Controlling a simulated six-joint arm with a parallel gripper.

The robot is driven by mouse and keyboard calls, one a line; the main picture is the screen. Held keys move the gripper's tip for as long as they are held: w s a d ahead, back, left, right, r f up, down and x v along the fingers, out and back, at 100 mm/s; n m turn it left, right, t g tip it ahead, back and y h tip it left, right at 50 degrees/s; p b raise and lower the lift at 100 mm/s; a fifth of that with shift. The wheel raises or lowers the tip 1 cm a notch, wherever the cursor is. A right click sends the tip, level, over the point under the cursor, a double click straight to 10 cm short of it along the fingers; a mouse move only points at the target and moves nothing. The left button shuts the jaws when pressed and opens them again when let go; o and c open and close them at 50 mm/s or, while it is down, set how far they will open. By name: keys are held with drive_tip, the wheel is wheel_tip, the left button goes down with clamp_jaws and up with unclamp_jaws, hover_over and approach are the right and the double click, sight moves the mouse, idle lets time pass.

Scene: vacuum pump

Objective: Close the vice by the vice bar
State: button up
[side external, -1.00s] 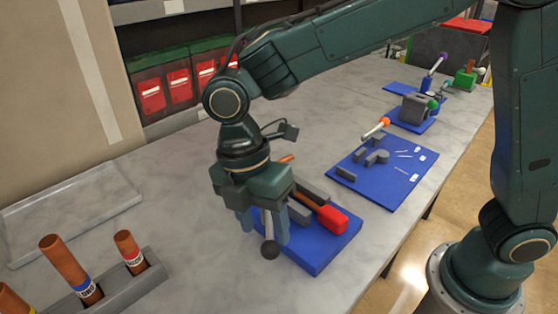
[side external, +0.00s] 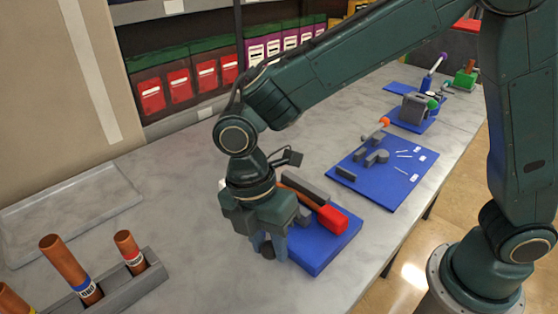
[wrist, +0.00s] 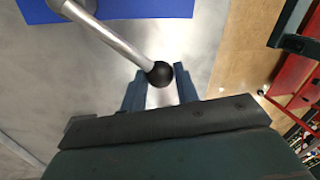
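The vice (side external: 318,250) sits on a blue base plate, its grey jaws beside an orange-brown pipe with a red end (side external: 331,220). The vice bar (wrist: 112,38) shows in the wrist view as a metal rod slanting from the top left and ending in a black ball (wrist: 160,74). My gripper (side external: 267,244) is at the near left edge of the blue base, fingers pointing down. In the wrist view its fingers (wrist: 160,84) are apart, one on each side of the ball, with small gaps visible. In the side view the gripper hides most of the bar.
A second blue plate (side external: 385,180) with grey parts lies to the right, and more fixtures (side external: 412,108) stand farther back. A rack (side external: 110,282) with copper pipes is at the front left. An empty tray (side external: 70,205) lies at the left. The table between is clear.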

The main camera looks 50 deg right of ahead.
drive_tip(key=shift+s+d, duration=0.15)
clamp_jaws()
drive_tip(key=shift+s+d+n, duration=0.35)
drive_tip(key=shift+d+n, duration=0.1)
drive_tip(key=shift+n, duration=0.35)
drive_tip(key=d+n, duration=0.1)
drive_tip(key=s+d+n, duration=0.1)
drive_tip(key=d+n, duration=0.1)
drive_tip(key=s+d+n+h, duration=0.1)
drive_tip(key=n, duration=0.1)
drive_tip(key=shift+d+t, duration=0.35)
drive_tip(key=shift+t, duration=0.05)
drive_tip(key=d+n, duration=0.2)
drive_tip(key=shift+d+n, duration=0.1)
drive_tip(key=shift+n, duration=0.2)
drive_tip(key=d+n, duration=0.2)
drive_tip(key=d+n+t, duration=0.1)
drive_tip(key=shift+w+d+n+h, duration=0.3)
drive_tip(key=shift+w+n, duration=0.05)
drive_tip(key=shift+n, duration=0.05)
drive_tip(key=shift+w+d+n+t, duration=0.15)
drive_tip(key=shift+w+d+n, duration=0.25)
drive_tip(key=shift+d+n, duration=0.35)
drive_tip(key=shift+w+d+n+t, duration=0.15)
drive_tip(key=shift+w+d+n, duration=0.35)
drive_tip(key=shift+n, duration=0.45)
drive_tip(key=shift+s, duration=0.1)
